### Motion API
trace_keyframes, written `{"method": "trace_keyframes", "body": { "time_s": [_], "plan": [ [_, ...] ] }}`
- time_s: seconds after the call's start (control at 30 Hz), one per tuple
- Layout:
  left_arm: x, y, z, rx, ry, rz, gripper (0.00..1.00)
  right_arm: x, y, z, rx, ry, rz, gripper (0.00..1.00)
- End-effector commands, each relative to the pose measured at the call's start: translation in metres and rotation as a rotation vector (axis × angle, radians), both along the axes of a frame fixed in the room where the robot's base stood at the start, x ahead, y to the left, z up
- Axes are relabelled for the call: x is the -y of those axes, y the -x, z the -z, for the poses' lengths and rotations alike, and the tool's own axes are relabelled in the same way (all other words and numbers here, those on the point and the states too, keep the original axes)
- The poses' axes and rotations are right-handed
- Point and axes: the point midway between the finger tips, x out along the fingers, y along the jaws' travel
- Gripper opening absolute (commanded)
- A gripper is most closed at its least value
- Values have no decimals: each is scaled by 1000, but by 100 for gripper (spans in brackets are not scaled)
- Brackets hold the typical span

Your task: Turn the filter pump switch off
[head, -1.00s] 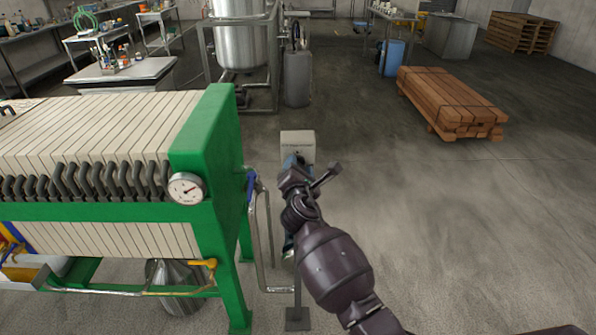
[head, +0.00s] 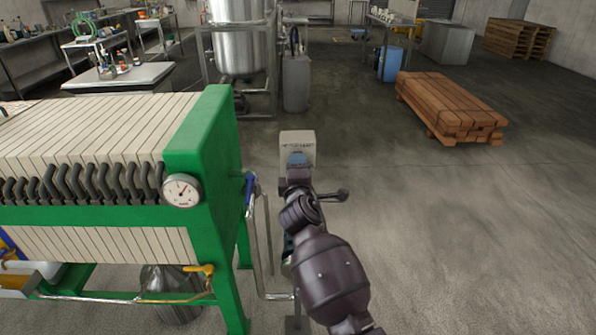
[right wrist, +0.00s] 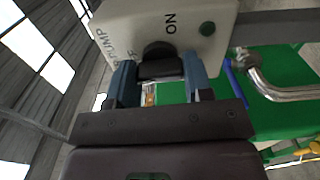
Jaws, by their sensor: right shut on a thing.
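The filter pump switch box (head: 298,140) is a small pale box on a post right of the green filter press; it also shows in the right wrist view (right wrist: 200,22). Its black knob (right wrist: 160,62) sits on the face, with "PUMP" and "ON" lettering and a dark green round spot beside it. My right gripper (right wrist: 160,75) is at the box face, its blue fingers on either side of the knob and shut on it. In the head view my right gripper (head: 299,162) covers the knob. My left gripper is not in view.
The green-framed filter press (head: 205,150) with a gauge (head: 182,190) stands close on the left. A metal pipe with a blue handle (head: 251,190) runs between press and switch. Timber stack (head: 450,105) lies right; floor there is clear.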

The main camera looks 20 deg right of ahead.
Motion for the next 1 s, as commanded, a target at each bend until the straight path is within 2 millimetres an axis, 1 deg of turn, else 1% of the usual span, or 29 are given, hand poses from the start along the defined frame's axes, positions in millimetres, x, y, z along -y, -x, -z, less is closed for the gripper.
{"method": "trace_keyframes", "body": {
  "time_s": [0.03,0.23,0.43,0.67,0.7,0.77,0.8,0.87,1.0],
  "plan": [
    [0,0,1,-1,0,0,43,0,0,2,2,-16,0,23],
    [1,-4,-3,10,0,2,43,0,0,2,13,-57,0,23],
    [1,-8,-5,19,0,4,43,0,0,1,16,-66,0,23],
    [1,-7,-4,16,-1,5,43,0,0,1,16,-66,0,23],
    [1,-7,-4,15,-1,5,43,0,0,1,16,-66,0,48],
    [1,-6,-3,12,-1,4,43,0,0,1,16,-66,0,57],
    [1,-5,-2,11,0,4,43,0,0,1,17,-66,0,64],
    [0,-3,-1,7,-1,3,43,0,0,1,17,-65,0,72],
    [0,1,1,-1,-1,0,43,0,0,1,17,-64,0,72]
  ]
}}
